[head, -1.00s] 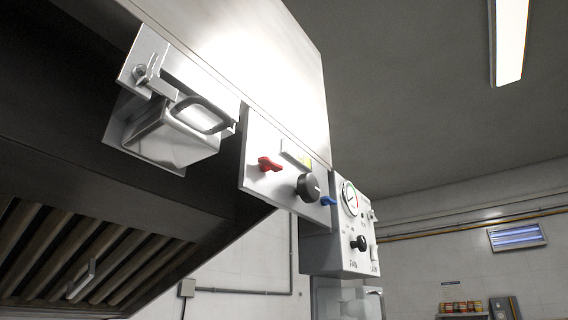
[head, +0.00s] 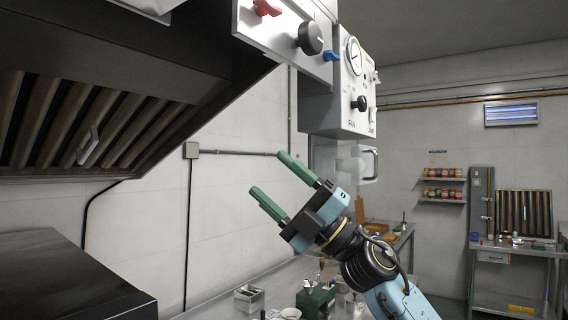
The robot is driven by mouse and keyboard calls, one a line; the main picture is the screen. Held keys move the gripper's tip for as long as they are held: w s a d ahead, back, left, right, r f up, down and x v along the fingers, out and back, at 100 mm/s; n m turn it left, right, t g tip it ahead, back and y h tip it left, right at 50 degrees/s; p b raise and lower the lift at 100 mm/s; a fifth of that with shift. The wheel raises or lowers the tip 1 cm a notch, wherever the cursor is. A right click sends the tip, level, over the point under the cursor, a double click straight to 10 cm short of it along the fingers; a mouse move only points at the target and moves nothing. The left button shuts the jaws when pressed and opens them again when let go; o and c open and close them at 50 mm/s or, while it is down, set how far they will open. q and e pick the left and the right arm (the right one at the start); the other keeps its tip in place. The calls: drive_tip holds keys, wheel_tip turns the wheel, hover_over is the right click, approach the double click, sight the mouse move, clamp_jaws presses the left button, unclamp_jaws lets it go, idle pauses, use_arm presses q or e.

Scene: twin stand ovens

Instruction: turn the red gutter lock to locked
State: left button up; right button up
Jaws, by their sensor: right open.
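The red gutter lock (head: 267,8) is a small red lever on the white panel (head: 284,38) at the hood's edge, at the top of the head view. Its upper part is cut off by the picture's edge. A black knob (head: 310,38) and a blue lever (head: 331,56) sit to its right on the same panel. My right gripper (head: 272,174), with green fingers, is open and empty. It is well below the red lock in the picture, clear of the panel. My left gripper is not in view.
The dark hood (head: 130,60) with slatted filters fills the upper left. A white fan control box (head: 340,85) with a gauge and knob hangs right of the panel. A dark oven top (head: 65,280) is at lower left. Small containers (head: 317,298) stand on the counter below.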

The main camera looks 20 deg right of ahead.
drive_tip(key=s+a+r+n+g, duration=0.3)
drive_tip(key=s+r+n+g, duration=0.5)
drive_tip(key=r+n, duration=0.15)
drive_tip(key=n+t+h+p, duration=0.1)
drive_tip(key=t+h, duration=0.8)
drive_tip(key=h, duration=0.3)
approach(274, 5)
drive_tip(key=p+x, duration=0.3)
drive_tip(key=x, duration=0.5)
drive_tip(key=shift+w+a, duration=0.15)
drive_tip(key=shift+a, duration=0.05)
drive_tip(key=shift+f, duration=0.1)
drive_tip(key=c, duration=1)
